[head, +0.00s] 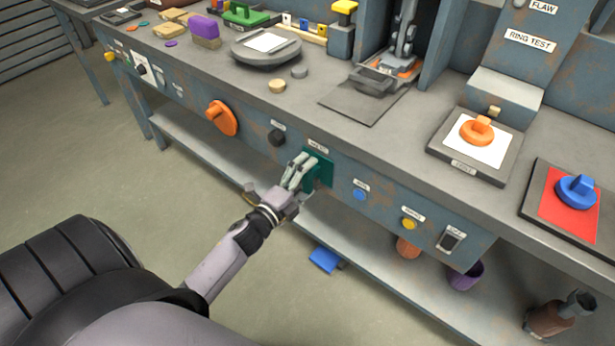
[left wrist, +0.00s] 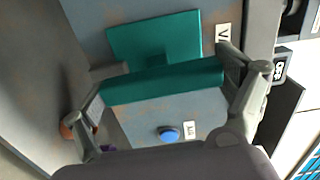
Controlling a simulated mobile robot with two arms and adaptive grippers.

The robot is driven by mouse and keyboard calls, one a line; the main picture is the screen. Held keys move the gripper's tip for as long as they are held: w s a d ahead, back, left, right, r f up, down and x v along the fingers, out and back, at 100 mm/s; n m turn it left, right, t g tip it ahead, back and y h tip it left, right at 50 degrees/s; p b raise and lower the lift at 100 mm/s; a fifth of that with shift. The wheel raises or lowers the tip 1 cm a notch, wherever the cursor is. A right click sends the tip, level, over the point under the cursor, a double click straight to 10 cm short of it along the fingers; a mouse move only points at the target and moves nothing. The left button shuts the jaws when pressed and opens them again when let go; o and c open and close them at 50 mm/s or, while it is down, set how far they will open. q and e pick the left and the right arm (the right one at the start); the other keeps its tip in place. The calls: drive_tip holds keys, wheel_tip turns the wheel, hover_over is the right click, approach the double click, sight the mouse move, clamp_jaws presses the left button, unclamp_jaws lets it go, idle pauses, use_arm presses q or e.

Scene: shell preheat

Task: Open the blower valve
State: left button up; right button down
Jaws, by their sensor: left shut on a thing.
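The blower valve is a teal plate (head: 322,171) on the bench's front panel, under a small white label. In the left wrist view the plate (left wrist: 180,36) has a long teal handle bar (left wrist: 165,83) standing out in front of it. My left gripper (head: 306,166) is at the valve, and its fingers hide most of the handle in the head view. In the left wrist view the gripper (left wrist: 165,88) is shut on the teal handle, one finger at each end. My right gripper is in neither view.
The panel also carries an orange knob (head: 222,118), a dark knob (head: 277,138), a blue button (head: 359,195), a yellow button (head: 409,224) and a switch (head: 450,240). A lower shelf (head: 345,236) runs beneath, with an orange pot (head: 408,247) and a purple pot (head: 466,275).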

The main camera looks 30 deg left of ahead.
use_arm(q)
drive_tip(key=shift+m, duration=0.3)
drive_tip(key=o, duration=0.8)
drive_tip(key=shift+o, duration=0.3)
drive_tip(key=shift+s, duration=0.1)
drive_tip(key=s, duration=1.1)
drive_tip(key=shift+s+a, duration=0.4)
drive_tip(key=shift+a, duration=0.05)
